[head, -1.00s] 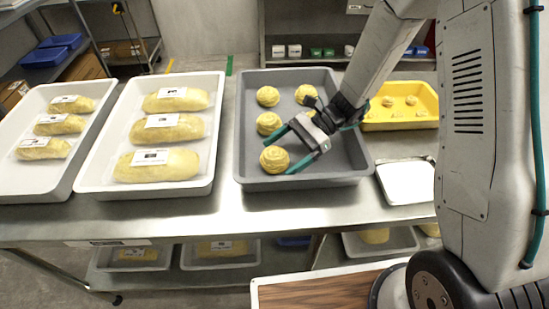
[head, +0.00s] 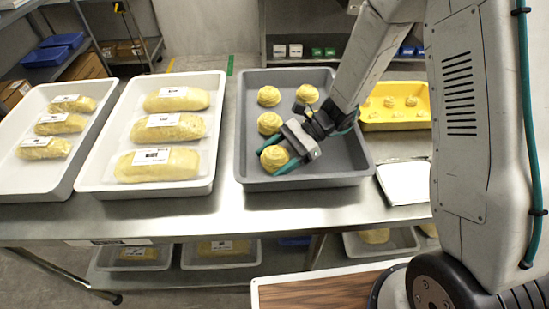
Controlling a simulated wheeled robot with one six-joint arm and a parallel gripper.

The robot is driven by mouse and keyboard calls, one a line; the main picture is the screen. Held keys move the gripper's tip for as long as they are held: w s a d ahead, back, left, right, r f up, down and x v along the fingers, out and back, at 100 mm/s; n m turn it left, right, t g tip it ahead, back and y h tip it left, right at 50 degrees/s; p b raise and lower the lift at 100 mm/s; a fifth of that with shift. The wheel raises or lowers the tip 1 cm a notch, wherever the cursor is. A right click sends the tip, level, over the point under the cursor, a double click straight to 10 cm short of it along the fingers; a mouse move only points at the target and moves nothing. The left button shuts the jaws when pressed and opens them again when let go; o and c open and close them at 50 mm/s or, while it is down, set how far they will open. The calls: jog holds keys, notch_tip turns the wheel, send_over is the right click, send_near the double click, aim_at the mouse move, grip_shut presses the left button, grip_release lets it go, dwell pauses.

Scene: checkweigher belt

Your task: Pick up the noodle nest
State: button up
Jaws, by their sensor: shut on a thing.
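Several round yellow noodle nests lie in the grey tray (head: 340,180) on the steel table. The front nest (head: 273,158) is between the fingers of my gripper (head: 279,158), which is shut on it. Part of that nest is hidden by the fingers. It is low in the tray; I cannot tell whether it touches the tray floor. Other nests sit behind it: one at the left middle (head: 269,123), one at the back left (head: 268,96) and one at the back right (head: 307,94).
Two white trays with wrapped yellow loaves stand to the left, the nearer one (head: 90,190) beside the grey tray. A yellow tray (head: 395,123) with small pieces is at the back right. A white flat tray (head: 405,184) lies right of the grey tray. The grey tray's right side is bare.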

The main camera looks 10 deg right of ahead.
aim_at(274, 152)
notch_tip(274, 152, up, 10)
jog(key=shift+f, duration=0.1)
jog(key=w+d+m+t, duration=0.1)
jog(key=w+m+t, duration=0.2)
jog(key=w, duration=0.1)
jog(key=w+m+t, duration=0.3)
jog(key=w, duration=0.2)
jog(key=w+d+m+t, duration=0.1)
jog(key=w+m+t, duration=0.2)
jog(key=w+t, duration=0.1)
jog(key=shift+w+d, duration=0.35)
jog(key=shift+w, duration=0.25)
jog(key=w+d+m+t+h, duration=0.2)
jog(key=d+m, duration=0.1)
jog(key=d, duration=0.3)
jog(key=w+d+m+t+h, duration=0.3)
jog(key=d, duration=0.3)
jog(key=w+d+m+t+h, duration=0.2)
jog(key=d+m+h, duration=0.1)
jog(key=d, duration=0.4)
jog(key=shift+w+m+t, duration=0.2)
jog(key=shift+m+t, duration=0.2)
jog(key=shift+m, duration=0.1)
jog(key=shift+a, duration=0.1)
